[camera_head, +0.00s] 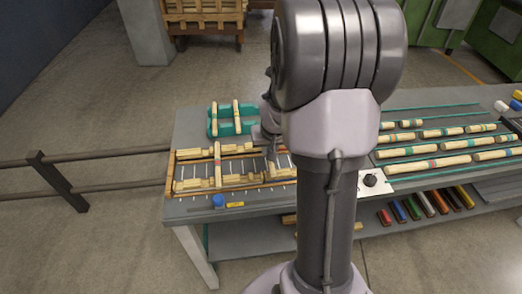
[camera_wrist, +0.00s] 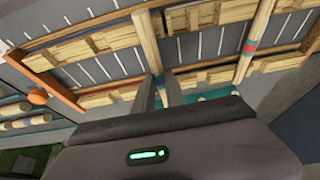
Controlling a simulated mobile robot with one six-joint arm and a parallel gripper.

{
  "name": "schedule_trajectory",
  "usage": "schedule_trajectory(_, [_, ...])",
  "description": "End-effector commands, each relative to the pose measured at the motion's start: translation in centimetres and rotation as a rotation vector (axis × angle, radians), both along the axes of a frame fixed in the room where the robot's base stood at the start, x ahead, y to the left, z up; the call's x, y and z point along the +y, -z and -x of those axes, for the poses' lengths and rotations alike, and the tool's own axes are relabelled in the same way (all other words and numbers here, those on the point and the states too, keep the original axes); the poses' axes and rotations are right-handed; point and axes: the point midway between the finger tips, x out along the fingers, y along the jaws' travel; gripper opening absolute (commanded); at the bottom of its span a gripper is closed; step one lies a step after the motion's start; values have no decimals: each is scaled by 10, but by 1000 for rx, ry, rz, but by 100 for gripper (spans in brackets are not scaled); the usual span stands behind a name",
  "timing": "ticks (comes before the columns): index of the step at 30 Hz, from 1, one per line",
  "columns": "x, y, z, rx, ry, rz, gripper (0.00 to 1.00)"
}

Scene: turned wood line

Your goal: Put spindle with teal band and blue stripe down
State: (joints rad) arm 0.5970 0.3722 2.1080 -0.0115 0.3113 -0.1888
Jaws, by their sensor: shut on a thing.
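My gripper (camera_wrist: 163,88) is shut on a pale wooden spindle (camera_wrist: 147,40) in the wrist view. In the head view the rack (camera_head: 171,178) is on the left part of the table, and my arm hides most of the gripper and the held spindle.
Another spindle (camera_head: 218,165) with a red band lies across the rack, left of my arm; it also shows in the wrist view (camera_wrist: 250,45). A teal stand (camera_head: 222,128) with pale spindles is behind. Several banded spindles (camera_head: 440,133) lie in rows at right. A blue object (camera_head: 218,201) is at the front edge.

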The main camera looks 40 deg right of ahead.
Motion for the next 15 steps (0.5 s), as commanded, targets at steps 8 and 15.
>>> schedule_trajectory(8, [-2,40,-9,1,-1,0,0])
schedule_trajectory(15, [-2,37,-8,0,-1,0,0])
